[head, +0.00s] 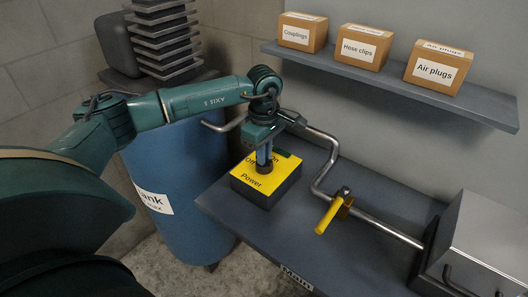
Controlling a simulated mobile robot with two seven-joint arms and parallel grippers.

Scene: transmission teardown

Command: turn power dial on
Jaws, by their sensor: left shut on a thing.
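The power box (274,189) is a dark box with a yellow top face marked "Power" and "On", at the left end of the grey bench. The dial (263,167) is a small dark knob on that yellow face. My left gripper (264,158) comes down from above and is shut on the dial. The gripper covers part of the label and most of the dial, so I cannot tell which way the dial points. My right gripper is not in view.
A metal pipe (324,170) runs behind the box to a valve with a yellow handle (327,218) and a grey metal case (486,240). A blue tank (185,205) stands left of the bench. A shelf (420,92) above holds labelled boxes.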

